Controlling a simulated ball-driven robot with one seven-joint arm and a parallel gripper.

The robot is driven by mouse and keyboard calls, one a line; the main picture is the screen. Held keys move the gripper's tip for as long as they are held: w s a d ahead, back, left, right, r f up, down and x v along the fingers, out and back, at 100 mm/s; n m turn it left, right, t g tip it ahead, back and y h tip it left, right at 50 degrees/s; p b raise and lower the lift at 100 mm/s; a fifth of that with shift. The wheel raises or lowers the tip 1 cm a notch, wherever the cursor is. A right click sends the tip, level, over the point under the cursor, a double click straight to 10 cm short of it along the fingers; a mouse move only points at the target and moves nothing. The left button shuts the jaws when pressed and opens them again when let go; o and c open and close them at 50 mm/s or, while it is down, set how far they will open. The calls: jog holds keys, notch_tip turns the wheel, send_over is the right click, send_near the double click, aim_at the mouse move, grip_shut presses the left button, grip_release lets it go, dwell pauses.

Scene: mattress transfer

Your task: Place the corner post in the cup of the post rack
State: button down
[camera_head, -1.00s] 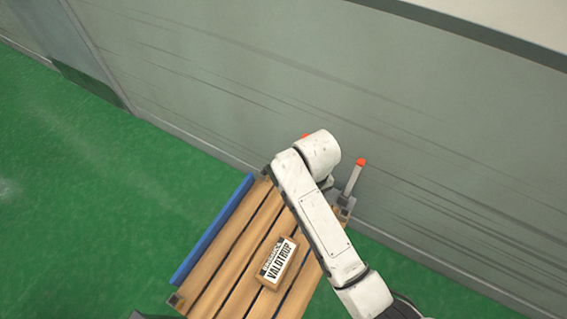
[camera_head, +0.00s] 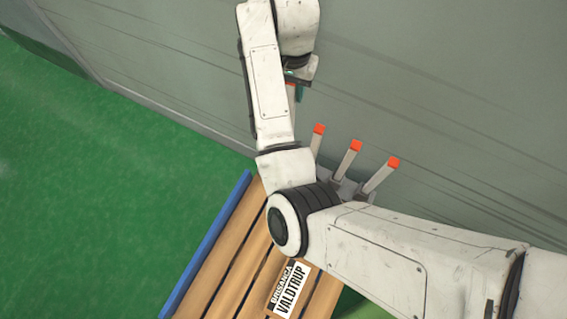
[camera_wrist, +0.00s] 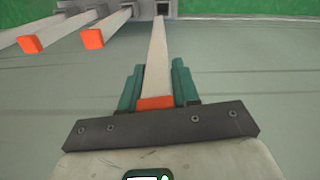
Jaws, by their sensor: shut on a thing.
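My gripper (camera_wrist: 158,92) is shut on the corner post (camera_wrist: 157,60), a pale square bar, just below its orange end. In the wrist view the post points away from the jaws, its far end close to a dark square cup (camera_wrist: 163,8) of the post rack. I cannot tell whether the end is above the opening or in it. In the head view my gripper (camera_head: 297,85) is high beside the wall, mostly behind my arm. The post rack (camera_head: 345,188) shows only partly; my arm hides the rest.
Three other orange-tipped posts (camera_head: 355,145) lean upward from the rack, to the right of my gripper in the head view. A wooden slatted platform (camera_head: 235,250) with a blue edge bar (camera_head: 208,240) and a VALDTRUP label (camera_head: 288,290) lies below. The grey wall (camera_head: 440,90) is close behind.

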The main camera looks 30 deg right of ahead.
notch_tip(320, 180, down, 12)
jog(key=a+m+b, duration=0.1)
jog(key=a+b, duration=0.1)
jog(key=shift+s+r+m, duration=0.15)
jog(key=shift+m, duration=0.15)
dwell(0.3)
jog(key=c, duration=0.8)
grip_release()
notch_tip(320, 180, up, 12)
jog(key=shift+p, duration=0.4)
